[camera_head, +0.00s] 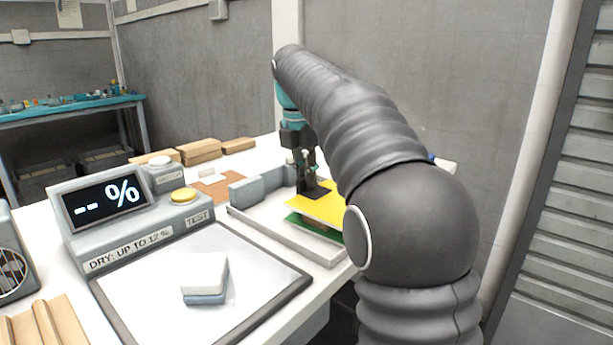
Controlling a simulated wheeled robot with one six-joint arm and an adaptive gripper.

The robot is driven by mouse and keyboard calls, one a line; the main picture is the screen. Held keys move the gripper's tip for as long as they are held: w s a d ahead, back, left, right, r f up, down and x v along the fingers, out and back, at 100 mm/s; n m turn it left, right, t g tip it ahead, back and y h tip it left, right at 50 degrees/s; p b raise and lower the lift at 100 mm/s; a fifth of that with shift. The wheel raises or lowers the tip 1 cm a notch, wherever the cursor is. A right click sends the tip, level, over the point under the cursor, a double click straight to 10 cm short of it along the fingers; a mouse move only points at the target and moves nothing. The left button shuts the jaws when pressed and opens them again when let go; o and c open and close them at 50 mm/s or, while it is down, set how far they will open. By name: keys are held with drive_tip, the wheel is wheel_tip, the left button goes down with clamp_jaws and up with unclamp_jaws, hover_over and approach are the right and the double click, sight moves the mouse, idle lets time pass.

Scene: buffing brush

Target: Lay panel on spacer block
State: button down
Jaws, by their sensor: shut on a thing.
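A flat yellow panel (325,211) with a dark patch near its far end is at my gripper (308,184). My gripper points down and is shut at that dark end; its exact grip is too small to see clearly. A green flat piece (302,223) shows just below the yellow panel, with a brownish edge between them. Whether the panel touches it is unclear. Which thing is the spacer block is not certain; a grey-blue block (249,188) stands in the shallow tray left of my gripper. My arm hides the panel's right side.
The shallow grey tray (284,238) lies under the panel. A meter (130,212) with a yellow button (184,195) and a framed white pad (170,277) bearing a white-and-blue block (205,277) are at left. Wooden blocks (199,150) lie behind.

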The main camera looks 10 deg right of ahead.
drive_tip(key=c, duration=1.2)
unclamp_jaws()
drive_tip(key=shift+s+a+r, duration=0.1)
drive_tip(key=shift+a+r, duration=0.05)
drive_tip(key=shift+r, duration=1.1)
drive_tip(key=shift+s+a+r, duration=0.1)
drive_tip(key=shift+a+r, duration=0.1)
drive_tip(key=shift+r, duration=1.05)
drive_tip(key=shift+s+a+r, duration=0.1)
drive_tip(key=shift+a+r, duration=0.05)
drive_tip(key=shift+r, duration=1.1)
